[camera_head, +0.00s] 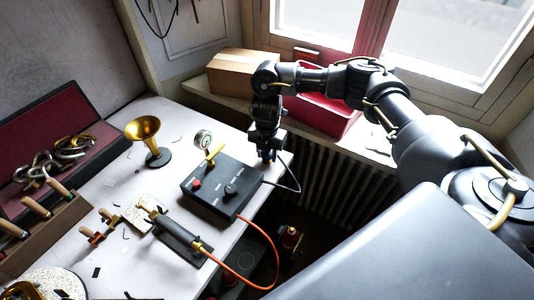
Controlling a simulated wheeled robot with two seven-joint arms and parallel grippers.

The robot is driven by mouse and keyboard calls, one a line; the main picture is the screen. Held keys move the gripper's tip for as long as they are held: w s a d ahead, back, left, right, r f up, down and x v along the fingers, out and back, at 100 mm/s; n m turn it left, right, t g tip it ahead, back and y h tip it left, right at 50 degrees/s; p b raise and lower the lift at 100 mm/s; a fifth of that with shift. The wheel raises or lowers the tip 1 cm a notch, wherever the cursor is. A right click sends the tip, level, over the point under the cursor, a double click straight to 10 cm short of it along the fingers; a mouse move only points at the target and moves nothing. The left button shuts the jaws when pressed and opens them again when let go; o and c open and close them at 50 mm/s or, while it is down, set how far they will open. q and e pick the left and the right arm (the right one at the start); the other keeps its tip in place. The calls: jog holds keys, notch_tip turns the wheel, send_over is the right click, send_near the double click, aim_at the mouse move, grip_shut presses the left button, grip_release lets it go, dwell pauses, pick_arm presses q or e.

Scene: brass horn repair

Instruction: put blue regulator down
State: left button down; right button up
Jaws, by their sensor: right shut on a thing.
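The blue regulator (215,190) shows as a dark blue-grey box with a red button and black knobs. It is at the right edge of the white bench, by the window side. My right gripper (268,157) points down at the box's far right corner and is shut on it; the fingertips are partly hidden. I cannot tell whether the box's underside touches the bench. A round gauge (203,139) and a yellow part (214,153) show at its back edge. My left gripper is not in view.
A brass horn bell (143,129) stands behind on the bench (113,184). A torch-like tool on a dark block (182,240) lies in front, with an orange hose (262,232) hanging off the edge. A black cable (297,178) loops at right. Cardboard (236,71) and red (326,118) boxes stand on the sill.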

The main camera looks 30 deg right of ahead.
jog(key=shift+f, duration=0.1)
jog(key=o, duration=1.2)
jog(key=shift+f, duration=0.1)
jog(key=shift+r, duration=0.25)
notch_tip(320, 180, up, 12)
jog(key=shift+f+p, duration=0.1)
jog(key=shift+p, duration=0.2)
